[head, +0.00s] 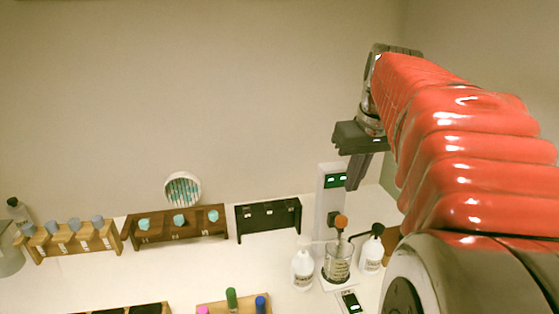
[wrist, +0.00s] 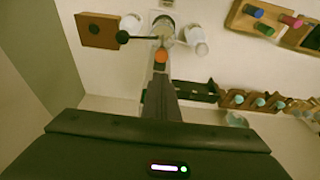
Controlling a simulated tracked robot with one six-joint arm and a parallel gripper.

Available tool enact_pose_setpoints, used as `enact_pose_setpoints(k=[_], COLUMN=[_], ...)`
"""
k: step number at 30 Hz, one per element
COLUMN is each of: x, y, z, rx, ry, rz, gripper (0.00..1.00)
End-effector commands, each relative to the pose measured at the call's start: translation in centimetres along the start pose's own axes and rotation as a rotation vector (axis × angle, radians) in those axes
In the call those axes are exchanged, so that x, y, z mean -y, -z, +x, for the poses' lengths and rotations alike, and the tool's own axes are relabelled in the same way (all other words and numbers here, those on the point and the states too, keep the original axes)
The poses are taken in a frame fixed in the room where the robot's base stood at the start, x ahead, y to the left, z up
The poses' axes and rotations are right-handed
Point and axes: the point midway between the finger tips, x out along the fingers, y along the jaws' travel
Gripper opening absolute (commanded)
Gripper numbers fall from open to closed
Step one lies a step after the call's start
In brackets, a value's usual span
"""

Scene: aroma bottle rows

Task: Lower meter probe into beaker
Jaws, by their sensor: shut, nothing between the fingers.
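The meter is a white upright tower (head: 331,200) with a lit green display near its top. The probe has an orange cap (head: 341,222) and a thin stem pointing down at the glass beaker (head: 338,264); how deep the tip sits is unclear. My gripper (head: 353,186) is shut and empty, pointing down above and beside the tower, higher than the orange cap. In the wrist view my gripper (wrist: 161,76) points toward the orange cap (wrist: 161,55), which shows just past the fingertips. The beaker (wrist: 163,24) shows beyond it, partly hidden.
White bottles stand on both sides of the beaker, left (head: 303,268) and right with a black top (head: 372,250). A black rack (head: 268,217), a brown rack with teal-capped bottles (head: 175,232) and a tan rack (head: 68,244) line the back.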

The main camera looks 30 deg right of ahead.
Motion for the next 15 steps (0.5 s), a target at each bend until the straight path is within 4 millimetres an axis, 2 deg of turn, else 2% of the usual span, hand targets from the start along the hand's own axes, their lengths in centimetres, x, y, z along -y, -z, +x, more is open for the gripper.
enact_pose_setpoints(k=[10,15], x=[0.0,0.0], y=[-0.1,-0.8], z=[5.5,7.7], rx=[0.002,0.002], ry=[0.001,0.0], rz=[0.0,0.001], gripper=[0.0,0.0])
